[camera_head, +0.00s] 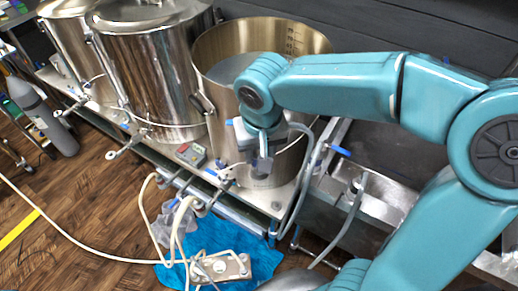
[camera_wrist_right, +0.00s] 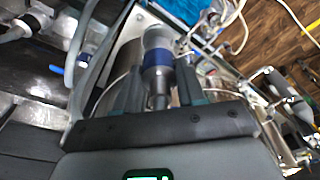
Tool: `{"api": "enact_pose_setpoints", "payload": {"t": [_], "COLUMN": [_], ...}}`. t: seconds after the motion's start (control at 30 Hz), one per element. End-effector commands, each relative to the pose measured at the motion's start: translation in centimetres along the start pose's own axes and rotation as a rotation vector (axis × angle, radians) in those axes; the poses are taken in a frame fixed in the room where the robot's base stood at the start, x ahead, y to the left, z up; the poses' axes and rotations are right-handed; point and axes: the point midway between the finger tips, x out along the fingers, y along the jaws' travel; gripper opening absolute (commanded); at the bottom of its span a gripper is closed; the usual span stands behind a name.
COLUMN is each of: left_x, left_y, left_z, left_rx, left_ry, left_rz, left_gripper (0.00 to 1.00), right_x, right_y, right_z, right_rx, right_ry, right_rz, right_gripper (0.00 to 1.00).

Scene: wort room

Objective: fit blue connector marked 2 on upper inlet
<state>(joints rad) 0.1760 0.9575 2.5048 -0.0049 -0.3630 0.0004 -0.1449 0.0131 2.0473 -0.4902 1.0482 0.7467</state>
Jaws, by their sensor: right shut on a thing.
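My right gripper (camera_head: 263,160) hangs in front of the open steel kettle (camera_head: 225,125), pointing down. In the right wrist view its two dark fingers (camera_wrist_right: 160,80) are shut on a grey connector with a blue band (camera_wrist_right: 157,58). A 2 on it cannot be read. In the head view my own gripper largely hides the connector. A fitting (camera_head: 202,103) sticks out of the kettle's left side. I cannot tell which port is the upper inlet. My left gripper is not in view.
Two more steel vessels (camera_head: 150,75) stand to the left on the bench. A grey hose (camera_head: 301,180) loops down right of my gripper. A blue cloth (camera_head: 215,235) lies below.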

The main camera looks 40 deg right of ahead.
Motion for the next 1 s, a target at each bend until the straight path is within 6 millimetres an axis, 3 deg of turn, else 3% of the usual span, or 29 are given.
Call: {"api": "enact_pose_setpoints", "payload": {"t": [0.73,0.77,0.8,0.83,1.0], "left_x": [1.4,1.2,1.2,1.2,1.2], "left_y": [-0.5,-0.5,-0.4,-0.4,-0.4], "left_z": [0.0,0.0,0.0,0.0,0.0], "left_rx": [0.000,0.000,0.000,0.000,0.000], "left_ry": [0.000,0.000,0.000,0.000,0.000], "left_rz": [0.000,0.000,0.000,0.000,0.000], "left_gripper": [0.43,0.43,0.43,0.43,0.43], "right_x": [1.6,1.5,1.4,1.4,1.4], "right_y": [0.0,0.0,0.0,0.0,0.0], "right_z": [0.2,0.2,0.2,0.2,0.2], "right_rx": [0.000,0.000,0.000,0.000,0.000], "right_ry": [0.000,0.000,0.000,0.000,0.000], "right_rz": [0.000,0.000,0.000,0.000,0.000], "right_gripper": [0.03,0.49,0.62,0.69,0.69]}}
